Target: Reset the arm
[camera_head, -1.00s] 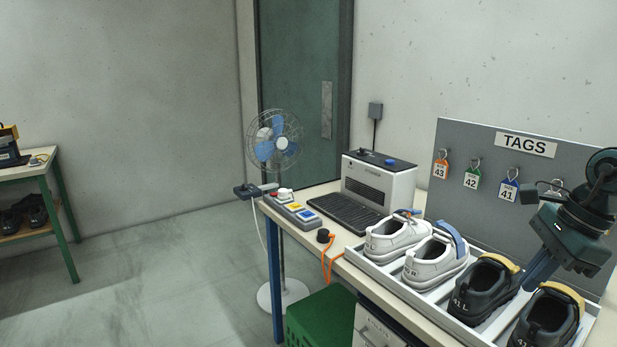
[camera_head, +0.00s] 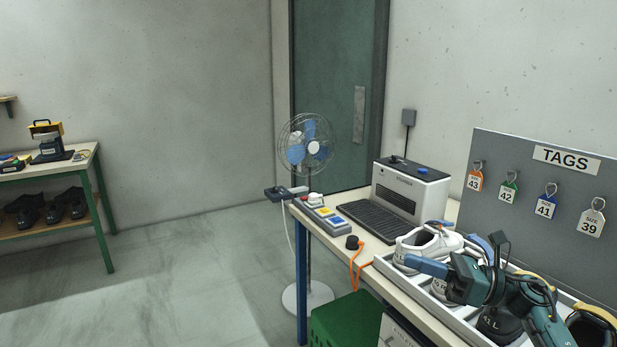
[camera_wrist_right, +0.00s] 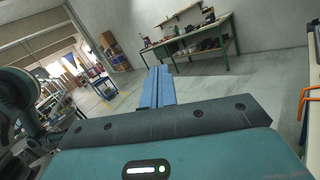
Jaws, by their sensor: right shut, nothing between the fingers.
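My right gripper (camera_head: 428,267) shows in the head view with its blue fingers together and nothing between them. It points left, above the tray of shoes and in front of the white shoes. In the right wrist view its blue fingers (camera_wrist_right: 158,88) are pressed together and point out over open floor. My left gripper is in neither view.
A tray (camera_head: 458,317) holds white shoes (camera_head: 425,243) and black shoes (camera_head: 500,326), partly hidden by my arm. A TAGS board (camera_head: 540,205), a grey machine (camera_head: 408,190) and a button box (camera_head: 325,221) stand on the bench. A fan (camera_head: 307,143) stands behind it. Floor at left is clear.

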